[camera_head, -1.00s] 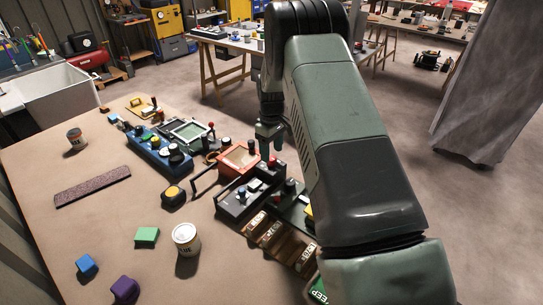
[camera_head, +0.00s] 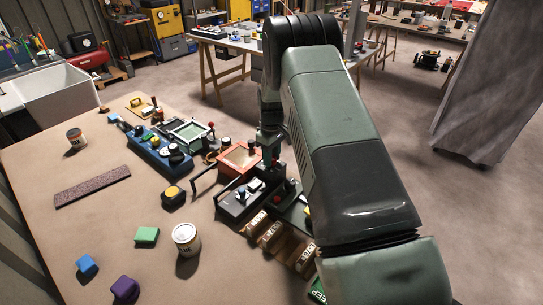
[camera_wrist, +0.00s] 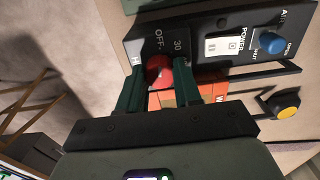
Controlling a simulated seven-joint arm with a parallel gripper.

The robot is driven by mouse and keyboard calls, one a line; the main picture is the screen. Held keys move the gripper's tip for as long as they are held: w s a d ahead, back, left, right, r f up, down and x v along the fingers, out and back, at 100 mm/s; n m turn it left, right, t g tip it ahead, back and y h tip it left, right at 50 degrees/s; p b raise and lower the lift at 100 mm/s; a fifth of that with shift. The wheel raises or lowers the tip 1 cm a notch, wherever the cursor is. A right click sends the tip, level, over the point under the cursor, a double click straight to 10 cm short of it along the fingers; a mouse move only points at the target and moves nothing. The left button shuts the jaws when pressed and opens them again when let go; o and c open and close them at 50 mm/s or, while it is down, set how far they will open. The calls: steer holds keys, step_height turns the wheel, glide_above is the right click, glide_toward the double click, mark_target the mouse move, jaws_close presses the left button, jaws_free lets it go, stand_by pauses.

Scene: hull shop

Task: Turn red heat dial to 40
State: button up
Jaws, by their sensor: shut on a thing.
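The red heat dial (camera_wrist: 158,70) is in the wrist view, on the end of a black control box (camera_wrist: 205,22). Labels "OFF" and "30" are printed beside it, and a letter "H" shows near the left finger. My gripper (camera_wrist: 158,80) has one finger on each side of the dial and is shut on it. I cannot make out the dial's pointer or a "40" mark. In the head view the black box (camera_head: 233,207) stands on the bench, and my gripper (camera_head: 268,152) is over its far right end, hiding the dial.
The box also carries a white power switch (camera_wrist: 223,46) and a blue air knob (camera_wrist: 271,43). An orange-framed device (camera_head: 240,158) stands close behind the box. A yellow-topped button (camera_head: 173,196) and a glue can (camera_head: 186,239) stand to the left.

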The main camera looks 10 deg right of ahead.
steer(key=shift+m, duration=0.3)
steer(key=m, duration=1.1)
steer(key=shift+m, duration=2.1)
steer(key=o, duration=1)
steer(key=shift+o, duration=0.2)
